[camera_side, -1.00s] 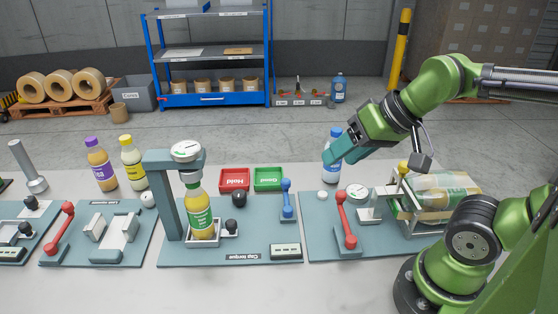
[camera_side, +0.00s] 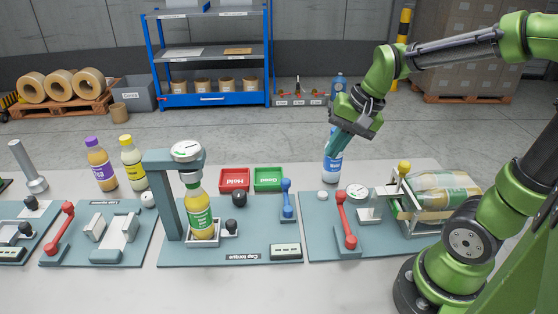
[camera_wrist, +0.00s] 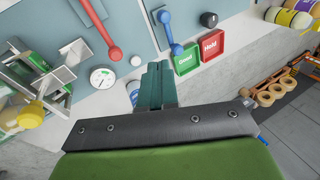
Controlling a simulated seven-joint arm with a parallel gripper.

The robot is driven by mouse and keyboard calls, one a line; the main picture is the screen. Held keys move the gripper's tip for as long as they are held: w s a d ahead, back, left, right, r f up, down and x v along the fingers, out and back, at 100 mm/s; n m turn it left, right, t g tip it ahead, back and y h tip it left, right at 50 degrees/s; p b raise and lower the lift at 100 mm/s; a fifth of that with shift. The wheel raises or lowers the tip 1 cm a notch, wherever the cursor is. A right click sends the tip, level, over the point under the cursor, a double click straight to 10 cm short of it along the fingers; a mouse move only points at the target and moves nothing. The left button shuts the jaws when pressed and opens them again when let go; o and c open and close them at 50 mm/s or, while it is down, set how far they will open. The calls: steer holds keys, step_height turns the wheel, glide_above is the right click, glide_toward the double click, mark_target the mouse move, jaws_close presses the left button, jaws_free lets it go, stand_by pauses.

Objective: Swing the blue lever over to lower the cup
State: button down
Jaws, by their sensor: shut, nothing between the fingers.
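The blue lever (camera_side: 287,198) stands on the right side of the cap torque station, its knob up. It also shows in the wrist view (camera_wrist: 169,30), just beyond my fingers. The cup is the round head (camera_side: 187,150) with a dial on top, at the end of the grey column's arm. It sits over the capped green-labelled bottle (camera_side: 200,214), which stands in a holder. My gripper (camera_side: 333,150) is shut and empty, pointing down, behind and to the right of the lever and apart from it. In the wrist view its teal fingers (camera_wrist: 158,80) are together.
A blue-labelled bottle (camera_side: 333,168) stands close behind my fingertips. The red Hold tray (camera_side: 235,179) and green Good tray (camera_side: 268,178) lie behind the station. A red lever (camera_side: 346,222) stands on the station to the right. A black knob (camera_side: 239,198) is left of the blue lever.

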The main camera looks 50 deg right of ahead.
mark_target(287, 197)
steer(key=w+d+f+m+g, duration=0.1)
steer(key=w+d+f+m, duration=0.1)
steer(key=m, duration=0.5)
steer(key=w+d+f+m+y, duration=0.1)
steer(key=w+d+f+m, duration=0.1)
steer(key=w+d+m, duration=0.2)
steer(key=d+m, duration=0.2)
steer(key=m, duration=0.1)
steer(key=shift+w+d+m+g, duration=0.15)
steer(key=shift+m+g, duration=0.15)
steer(key=shift+g, duration=0.1)
steer(key=x, duration=0.9)
steer(key=shift+f, duration=0.15)
steer(key=w+a, duration=0.2)
steer(key=a, duration=0.1)
steer(key=shift+f, duration=0.35)
steer(key=shift+w+a, duration=0.3)
steer(key=shift+a, duration=0.1)
steer(key=shift+w, duration=0.1)
